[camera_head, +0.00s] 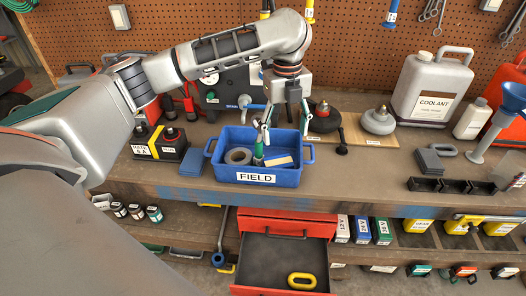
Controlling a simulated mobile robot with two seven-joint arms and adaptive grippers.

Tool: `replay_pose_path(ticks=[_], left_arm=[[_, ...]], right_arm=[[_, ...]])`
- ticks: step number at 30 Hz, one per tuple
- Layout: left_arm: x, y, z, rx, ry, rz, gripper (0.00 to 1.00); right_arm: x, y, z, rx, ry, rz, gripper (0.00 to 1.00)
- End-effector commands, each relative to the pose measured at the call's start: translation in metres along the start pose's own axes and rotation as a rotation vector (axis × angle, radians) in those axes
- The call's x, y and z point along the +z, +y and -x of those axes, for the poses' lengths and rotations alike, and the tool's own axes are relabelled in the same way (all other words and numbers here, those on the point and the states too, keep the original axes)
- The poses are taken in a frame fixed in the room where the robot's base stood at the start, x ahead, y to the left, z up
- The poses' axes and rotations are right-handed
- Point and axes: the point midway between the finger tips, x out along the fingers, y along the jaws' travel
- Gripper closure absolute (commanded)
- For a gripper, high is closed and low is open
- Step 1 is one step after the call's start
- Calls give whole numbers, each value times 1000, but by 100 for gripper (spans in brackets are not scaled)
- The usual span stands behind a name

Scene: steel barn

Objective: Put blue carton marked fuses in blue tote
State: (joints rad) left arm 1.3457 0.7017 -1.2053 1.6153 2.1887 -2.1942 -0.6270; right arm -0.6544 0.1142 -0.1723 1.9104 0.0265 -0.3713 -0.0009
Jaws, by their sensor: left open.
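The blue tote (257,178), labelled FIELD, stands on the bench near its front edge. It holds a grey tape roll (238,156), a green-and-white upright item and a blue-and-tan box-like item (279,161). No readable "fuses" mark shows; a blue carton (362,230) with a white label stands on the lower shelf, its wording too small to read. My left gripper (283,128) is open, pointing down above the back part of the tote. I cannot tell whether its fingertips touch anything. My right gripper is not in view.
A flat blue block (193,161) lies left of the tote, beside a black case (159,142). Coolant jug (431,90) stands back right. An open red drawer (287,262) juts out below.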

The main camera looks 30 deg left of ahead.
Motion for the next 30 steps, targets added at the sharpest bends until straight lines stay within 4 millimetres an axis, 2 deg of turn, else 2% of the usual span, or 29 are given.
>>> replay_pose_path(ticks=[1, 3, 9, 12, 18, 24, 30], left_arm=[[-14, -5, -18, -13, 22, 16, 35], [-34, -16, -42, -48, 52, 54, 35], [-94, -47, -102, -179, 161, 199, 35], [-124, -60, -126, -247, 224, 281, 35], [-175, -80, -158, -388, 362, 467, 35], [-206, -90, -179, -525, 495, 688, 35], [-208, -84, -208, -639, 589, 952, 35]], right_arm=[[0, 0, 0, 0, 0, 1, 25], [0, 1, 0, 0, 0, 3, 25], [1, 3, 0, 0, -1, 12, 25], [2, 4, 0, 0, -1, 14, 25], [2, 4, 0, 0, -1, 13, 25], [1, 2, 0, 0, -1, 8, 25], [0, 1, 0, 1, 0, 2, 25]])
